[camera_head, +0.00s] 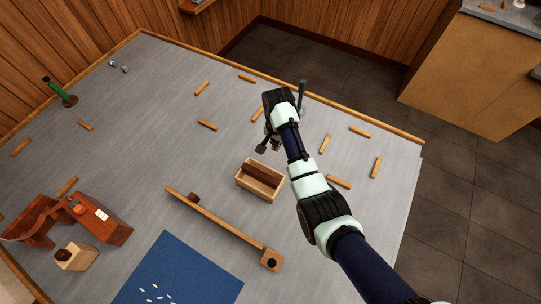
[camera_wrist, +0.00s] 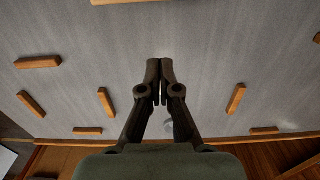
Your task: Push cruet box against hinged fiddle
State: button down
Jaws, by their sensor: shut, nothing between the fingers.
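The cruet box (camera_head: 256,189), a small pale wooden open box with a dark brown piece inside, sits on the grey table right of centre in the head view. What looks like the hinged fiddle (camera_head: 218,220) is a long wooden bar lying diagonally in front of the box, with a block at its near right end and a small dark block by its far left end. A gap of bare table separates bar and box. My gripper (camera_head: 263,147) is beyond the box, apart from it. In the wrist view my gripper (camera_wrist: 160,77) has its fingers together, empty; neither object is recognisable there.
Several small wooden strips (camera_head: 208,125) are scattered on the table, some around my arm. A blue mat (camera_head: 185,270) with small white pieces lies at the front. A reddish-brown wooden piece (camera_head: 105,222) stands at left. A raised wooden edge (camera_head: 350,108) borders the table.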

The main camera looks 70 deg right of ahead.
aim_at(275, 163)
notch_tip(275, 163, down, 10)
jog(key=b, duration=0.3)
jog(key=shift+a+f+b, duration=0.1)
jog(key=shift+b, duration=0.3)
jog(key=a, duration=0.2)
jog(key=a+p, duration=0.1)
jog(key=shift+w+a+r, duration=0.25)
jog(key=shift+w+a, duration=0.05)
jog(key=shift+a, duration=0.15)
